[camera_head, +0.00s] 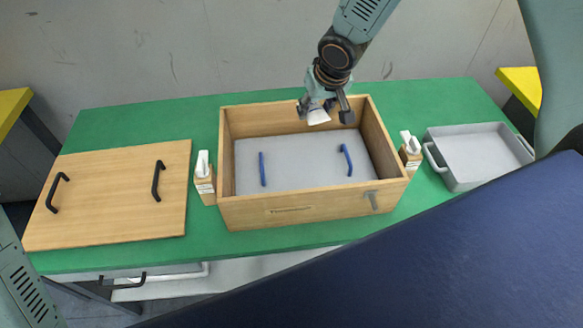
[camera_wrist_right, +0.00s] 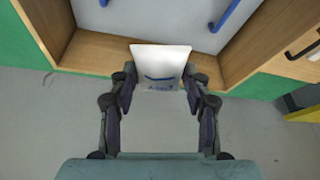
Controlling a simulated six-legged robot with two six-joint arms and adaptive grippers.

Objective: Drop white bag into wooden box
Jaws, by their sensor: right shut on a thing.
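A small white bag (camera_head: 318,117) is held between the fingertips of my right gripper (camera_head: 324,107). In the right wrist view the white bag (camera_wrist_right: 160,64) shows a dark curved mark on its face, and the right gripper (camera_wrist_right: 160,88) is shut on it from both sides. The wooden box (camera_head: 290,211) stands open in the middle of the green table. The bag and gripper are over the box's back part, by its rear wall. The box's floor is grey, with two blue handles (camera_head: 262,169) on it. My left gripper is not in view.
A wooden lid (camera_head: 110,195) with black handles lies left of the box. White-topped scanners in holders (camera_head: 204,180) stand at both box sides. A grey tray (camera_head: 480,150) is at right on the green table (camera_head: 200,110). A dark blue surface fills the front right.

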